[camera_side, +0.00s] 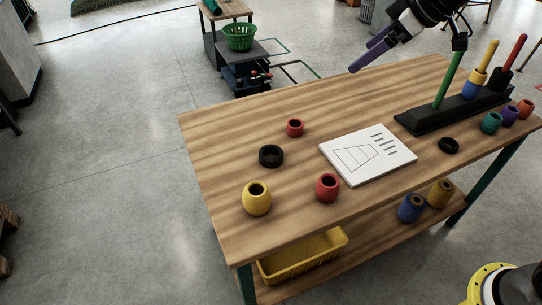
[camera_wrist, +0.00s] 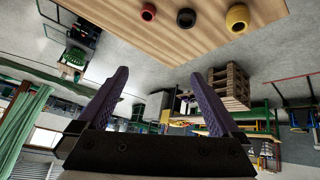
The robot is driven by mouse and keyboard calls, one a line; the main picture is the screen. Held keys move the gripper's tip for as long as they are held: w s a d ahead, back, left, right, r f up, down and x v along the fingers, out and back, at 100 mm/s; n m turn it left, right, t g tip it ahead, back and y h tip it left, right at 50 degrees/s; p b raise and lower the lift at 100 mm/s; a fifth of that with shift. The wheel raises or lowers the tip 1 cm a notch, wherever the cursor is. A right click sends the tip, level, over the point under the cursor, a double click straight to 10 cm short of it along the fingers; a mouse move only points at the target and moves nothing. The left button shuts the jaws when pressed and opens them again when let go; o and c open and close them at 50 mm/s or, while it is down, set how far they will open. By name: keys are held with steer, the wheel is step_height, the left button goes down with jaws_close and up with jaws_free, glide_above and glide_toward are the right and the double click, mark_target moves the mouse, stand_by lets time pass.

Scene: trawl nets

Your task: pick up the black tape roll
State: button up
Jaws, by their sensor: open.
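A black ring-shaped roll (camera_side: 271,156) lies flat on the wooden table, left of the white sheet, between a small red ring and a yellow pot-shaped piece. It also shows at the top of the wrist view (camera_wrist: 186,18). A second, flatter black ring (camera_side: 448,145) lies right of the sheet, in front of the black peg base; I cannot tell for certain which is tape. My gripper (camera_side: 360,57) has purple fingers and is high over the table's back edge, well away from both rings. In the wrist view my gripper (camera_wrist: 159,74) is open with nothing between its fingers.
The small red ring (camera_side: 295,127), yellow piece (camera_side: 257,197) and red pot (camera_side: 327,187) stand near the left roll. The white sheet (camera_side: 367,154) lies mid-table. The peg base (camera_side: 416,121) carries upright pegs on the right. The table's left back area is clear.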

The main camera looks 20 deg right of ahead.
steer(key=w+a+f+g, duration=0.1)
steer(key=w+a+f, duration=0.3)
steer(key=w+f, duration=0.2)
steer(key=n+g, duration=0.2)
steer(key=g, duration=0.1)
glide_above(274, 151)
steer(key=s, duration=0.4)
steer(key=f, duration=2.3)
steer(key=shift+d+f, duration=0.25)
steer(key=shift+x, duration=3.05)
steer(key=shift+a+r, duration=0.1)
steer(key=c, duration=1.3)
